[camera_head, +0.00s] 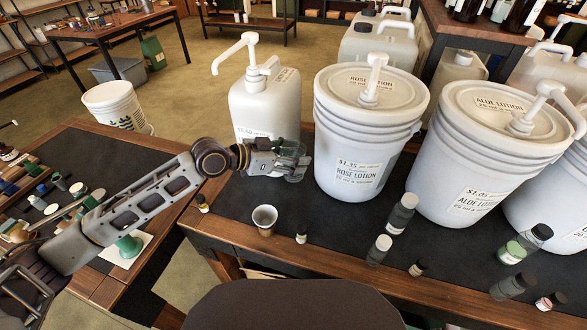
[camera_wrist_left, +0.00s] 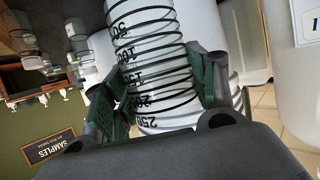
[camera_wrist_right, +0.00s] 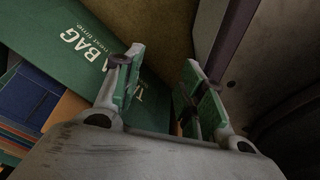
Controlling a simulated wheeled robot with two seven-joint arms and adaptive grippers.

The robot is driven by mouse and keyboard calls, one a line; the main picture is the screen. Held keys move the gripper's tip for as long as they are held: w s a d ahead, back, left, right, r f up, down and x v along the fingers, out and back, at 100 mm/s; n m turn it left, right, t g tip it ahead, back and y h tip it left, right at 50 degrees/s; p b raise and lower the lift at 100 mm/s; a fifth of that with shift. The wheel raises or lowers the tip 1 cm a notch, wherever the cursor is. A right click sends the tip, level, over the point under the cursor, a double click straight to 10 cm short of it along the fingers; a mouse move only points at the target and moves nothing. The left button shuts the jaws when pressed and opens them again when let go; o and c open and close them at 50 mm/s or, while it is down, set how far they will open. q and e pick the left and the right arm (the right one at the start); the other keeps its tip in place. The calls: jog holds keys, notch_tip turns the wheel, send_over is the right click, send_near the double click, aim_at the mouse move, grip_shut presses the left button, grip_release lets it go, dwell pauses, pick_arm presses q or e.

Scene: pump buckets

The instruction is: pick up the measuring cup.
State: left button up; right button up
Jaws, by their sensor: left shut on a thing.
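The measuring cup (camera_head: 297,163) is clear, and in the left wrist view (camera_wrist_left: 155,70) it shows black rings and numbers. My left gripper (camera_head: 283,158) is shut on it, with one green-padded finger on each side of the cup in the left wrist view (camera_wrist_left: 160,88). In the head view the cup is between the white pump jug (camera_head: 262,103) and the rose lotion bucket (camera_head: 358,140), partly hidden by the fingers. I cannot tell whether its base touches the dark mat. My right gripper (camera_wrist_right: 160,90) shows only in its own wrist view, open and empty.
The aloe lotion bucket (camera_head: 470,170) stands right of the rose one. A small metal cup (camera_head: 264,219), a small bottle (camera_head: 302,234) and grey-capped bottles (camera_head: 402,213) stand near the front edge. A green bag (camera_wrist_right: 70,60) lies near my right gripper.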

aim_at(304, 146)
pick_arm(q)
notch_tip(304, 146, up, 4)
jog(key=shift+f, duration=0.2)
jog(key=shift+r, duration=0.45)
pick_arm(e)
jog(key=shift+w+d, duration=0.15)
jog(key=shift+d, duration=0.1)
pick_arm(q)
jog(key=shift+d, duration=0.2)
pick_arm(e)
jog(key=shift+s+d, duration=0.25)
jog(key=shift+s, duration=0.25)
